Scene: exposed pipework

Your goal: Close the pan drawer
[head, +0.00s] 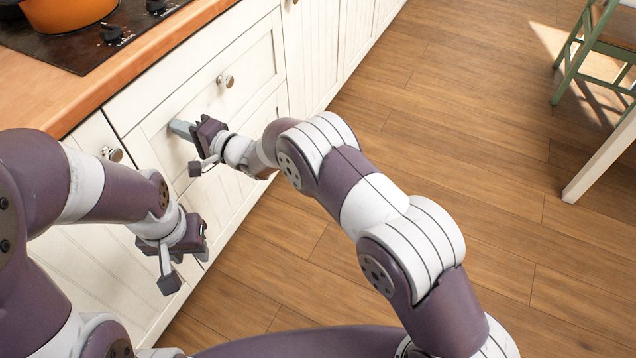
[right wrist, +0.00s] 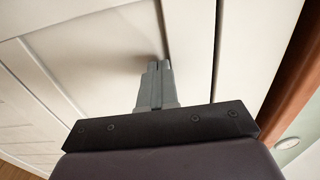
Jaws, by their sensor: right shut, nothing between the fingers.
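A white drawer front (head: 240,58) with a round metal knob (head: 225,80) lies below the hob in the head view. It looks about flush with the fronts beside it; I see no clear gap. I cannot tell for certain whether this is the pan drawer. My right gripper (head: 181,128) is shut and empty, with its fingertips at the white front, left of and below the knob. In the right wrist view, the closed fingers (right wrist: 155,80) meet a white panel near a groove; exact contact is unclear. My left gripper (head: 195,240) hangs low beside the cabinets, its fingers mostly hidden.
The wooden worktop (head: 120,75) overhangs the fronts, with a black hob (head: 70,50) and an orange pot (head: 65,12) on it. Another knob (head: 112,153) sits on the front at left. The wooden floor (head: 440,120) is open up to a green chair (head: 590,50) at right.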

